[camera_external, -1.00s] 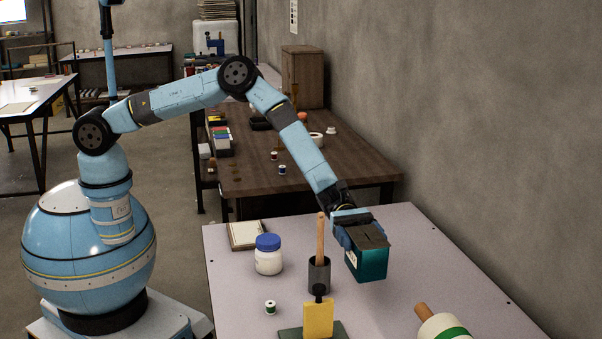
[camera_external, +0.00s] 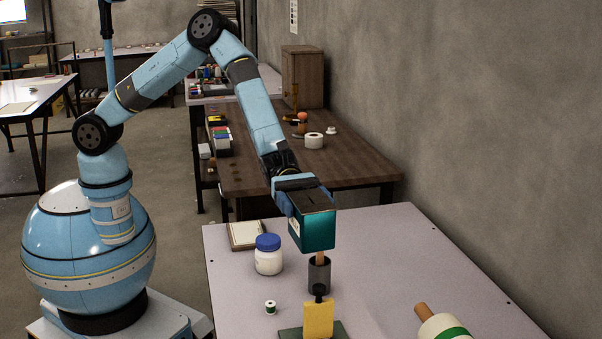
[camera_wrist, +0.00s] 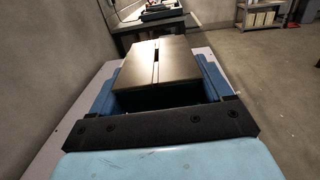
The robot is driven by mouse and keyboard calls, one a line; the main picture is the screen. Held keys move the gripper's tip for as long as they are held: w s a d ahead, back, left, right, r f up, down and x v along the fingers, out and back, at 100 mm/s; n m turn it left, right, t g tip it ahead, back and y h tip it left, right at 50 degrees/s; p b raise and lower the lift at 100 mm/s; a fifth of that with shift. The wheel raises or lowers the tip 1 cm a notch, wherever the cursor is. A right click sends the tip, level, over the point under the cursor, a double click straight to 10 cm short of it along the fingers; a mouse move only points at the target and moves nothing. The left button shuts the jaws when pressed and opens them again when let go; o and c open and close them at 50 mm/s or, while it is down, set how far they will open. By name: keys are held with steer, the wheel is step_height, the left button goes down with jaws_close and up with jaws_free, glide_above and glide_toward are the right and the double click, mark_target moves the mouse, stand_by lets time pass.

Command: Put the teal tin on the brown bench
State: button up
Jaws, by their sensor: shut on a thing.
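The teal tin (camera_external: 314,232) is a box with a dark slotted lid. My gripper (camera_external: 305,197) is shut on it and holds it in the air above the near pale table, in front of the wooden dowel in the dark cup. In the wrist view the tin's dark lid (camera_wrist: 157,68) with its slot lies between the blue fingers. The brown bench (camera_external: 350,168) stands beyond the pale table, against the wall. Part of the bench is hidden behind my arm.
On the bench are a white tape roll (camera_external: 314,140) and a wooden cabinet (camera_external: 303,77). The bench's front right is clear.

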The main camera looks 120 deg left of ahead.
steer(key=s+a+f+n+t+y, duration=0.1)
steer(key=s+f+n+t+y, duration=0.15)
steer(key=s, duration=0.65)
steer(key=s+a+f+n+t+y, duration=0.15)
steer(key=s+y, duration=0.25)
steer(key=s, duration=0.4)
steer(key=s+a+f, duration=0.1)
steer(key=a, duration=0.6)
steer(key=shift+n, duration=0.4)
